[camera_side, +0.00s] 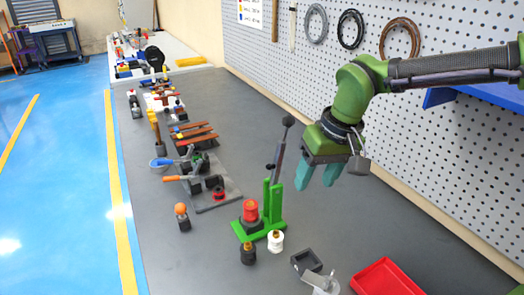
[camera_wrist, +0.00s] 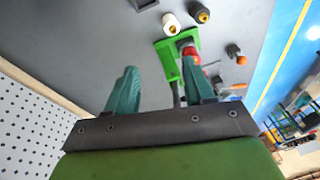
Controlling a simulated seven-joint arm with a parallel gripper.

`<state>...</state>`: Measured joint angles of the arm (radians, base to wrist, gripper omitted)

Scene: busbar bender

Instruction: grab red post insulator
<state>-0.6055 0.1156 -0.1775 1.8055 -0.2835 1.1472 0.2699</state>
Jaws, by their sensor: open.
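The red post insulator (camera_side: 250,210) stands upright on a dark base on the green bender (camera_side: 262,229) in the side view. In the wrist view the red insulator (camera_wrist: 189,53) shows only in part, beside the green frame (camera_wrist: 168,58). My gripper (camera_side: 318,178) is open and empty, with two teal fingers pointing down. It is above and to the right of the bender, apart from the insulator. In the wrist view my gripper's fingers (camera_wrist: 160,85) are spread, and the bender's lever partly shows behind the right finger.
The bender's upright dark lever (camera_side: 281,150) stands between my gripper and the insulator. A white post (camera_side: 275,241) and a black post (camera_side: 248,254) stand in front of the bender. A red tray (camera_side: 385,278) is at the front right. A pegboard wall is behind.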

